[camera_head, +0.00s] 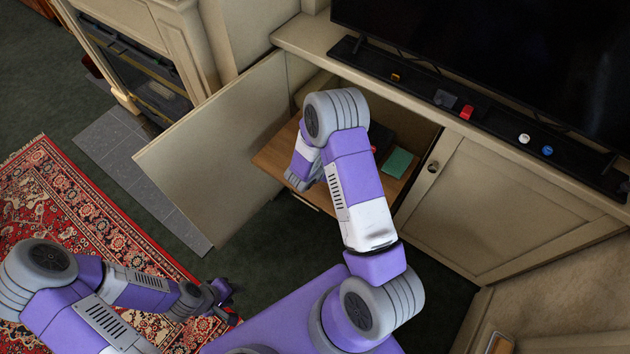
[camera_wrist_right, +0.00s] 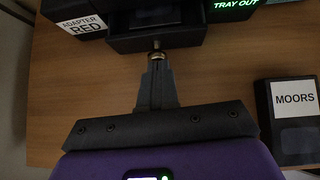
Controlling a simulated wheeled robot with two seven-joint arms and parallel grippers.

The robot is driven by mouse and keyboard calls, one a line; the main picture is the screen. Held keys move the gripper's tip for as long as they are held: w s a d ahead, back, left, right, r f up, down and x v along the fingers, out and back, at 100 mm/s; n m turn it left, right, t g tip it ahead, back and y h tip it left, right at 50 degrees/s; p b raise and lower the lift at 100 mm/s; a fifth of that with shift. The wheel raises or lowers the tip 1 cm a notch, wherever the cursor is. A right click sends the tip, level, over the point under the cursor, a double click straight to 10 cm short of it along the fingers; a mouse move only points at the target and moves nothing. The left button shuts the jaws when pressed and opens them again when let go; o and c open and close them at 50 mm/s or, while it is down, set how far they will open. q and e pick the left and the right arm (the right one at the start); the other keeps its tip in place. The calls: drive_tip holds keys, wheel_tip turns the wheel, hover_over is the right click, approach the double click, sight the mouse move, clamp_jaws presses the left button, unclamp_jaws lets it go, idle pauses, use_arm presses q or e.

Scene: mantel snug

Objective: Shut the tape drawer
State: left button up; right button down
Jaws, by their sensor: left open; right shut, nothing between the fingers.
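In the right wrist view a dark drawer front (camera_wrist_right: 155,42) with a small metal knob (camera_wrist_right: 157,55) stands on a wooden shelf; I take it for the tape drawer. Green lettering "TRAY OUT" glows beside it. My right gripper (camera_wrist_right: 157,66) is shut and empty, its tips at the knob; I cannot tell if they touch. In the head view my right arm reaches into the cabinet and hides the drawer and that gripper. My left gripper (camera_head: 222,294) is open and empty, low over the rug's edge, well away from the cabinet.
A black tape labelled "MOORS" (camera_wrist_right: 292,118) lies right of my right gripper. A label "ADAPTER RED" (camera_wrist_right: 82,26) shows at left. The cabinet's left door (camera_head: 215,145) stands open; the right door (camera_head: 505,205) is shut. A green item (camera_head: 397,162) lies on the wooden shelf (camera_head: 272,155).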

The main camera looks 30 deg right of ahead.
drive_tip(key=d, duration=0.1)
drive_tip(key=w+d, duration=0.1)
drive_tip(key=d, duration=0.1)
drive_tip(key=shift+w+d, duration=0.15)
drive_tip(key=shift+d, duration=0.05)
drive_tip(key=shift+a, duration=0.15)
drive_tip(key=shift+a+b, duration=0.3)
drive_tip(key=shift+a, duration=0.05)
drive_tip(key=a, duration=0.1)
drive_tip(key=s+a, duration=0.1)
drive_tip(key=shift+s+a+b, duration=0.3)
drive_tip(key=shift+a, duration=0.1)
drive_tip(key=p+v, duration=0.3)
drive_tip(key=v, duration=0.7)
drive_tip(key=shift+s+r, duration=0.1)
